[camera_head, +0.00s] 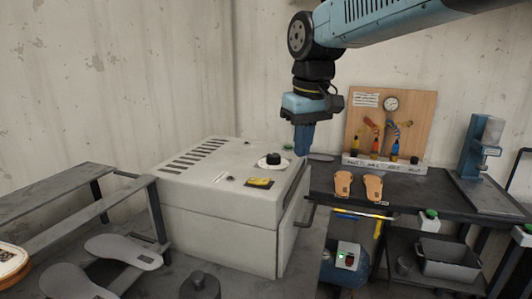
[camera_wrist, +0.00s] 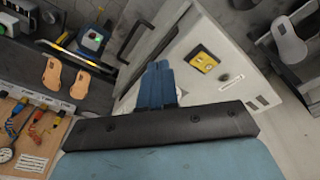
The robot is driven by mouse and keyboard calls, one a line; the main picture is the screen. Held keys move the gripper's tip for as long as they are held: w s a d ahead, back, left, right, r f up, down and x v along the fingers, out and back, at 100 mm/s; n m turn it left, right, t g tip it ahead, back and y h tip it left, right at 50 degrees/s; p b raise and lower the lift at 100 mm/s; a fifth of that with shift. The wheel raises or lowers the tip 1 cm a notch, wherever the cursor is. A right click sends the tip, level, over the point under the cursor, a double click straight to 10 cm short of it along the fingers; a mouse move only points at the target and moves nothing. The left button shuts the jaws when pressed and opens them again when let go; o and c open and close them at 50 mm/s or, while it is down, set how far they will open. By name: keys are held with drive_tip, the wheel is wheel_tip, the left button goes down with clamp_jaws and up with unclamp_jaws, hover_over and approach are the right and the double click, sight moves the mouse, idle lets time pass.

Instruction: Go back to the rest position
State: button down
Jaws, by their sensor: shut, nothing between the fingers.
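My gripper (camera_head: 302,140) hangs pointing down in the head view, above the right edge of a pale grey box-shaped machine (camera_head: 218,222). Its blue fingers are together with nothing between them. In the wrist view the shut fingers (camera_wrist: 159,84) show over the machine's edge, apart from the round knob area that they partly cover. The machine's top carries a black knob (camera_head: 273,159) on a white disc and a yellow label (camera_head: 259,183).
A dark bench (camera_head: 420,191) at the right holds two tan soles (camera_head: 343,183), a pegboard (camera_head: 388,115) with a gauge, and a blue press (camera_head: 478,150). Grey soles (camera_head: 124,250) lie at lower left. A grey bin (camera_head: 449,261) sits below the bench.

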drive_tip(key=s+d+f+m+t, duration=0.2)
drive_tip(key=s+d+f, duration=0.1)
drive_tip(key=s+d, duration=0.3)
drive_tip(key=s+d+f+m+t, duration=0.2)
drive_tip(key=s+d, duration=0.4)
drive_tip(key=d, duration=0.4)
drive_tip(key=shift+f+m+h, duration=0.4)
drive_tip(key=shift+f+m, duration=0.4)
drive_tip(key=shift+f, duration=0.15)
drive_tip(key=shift+s, duration=0.1)
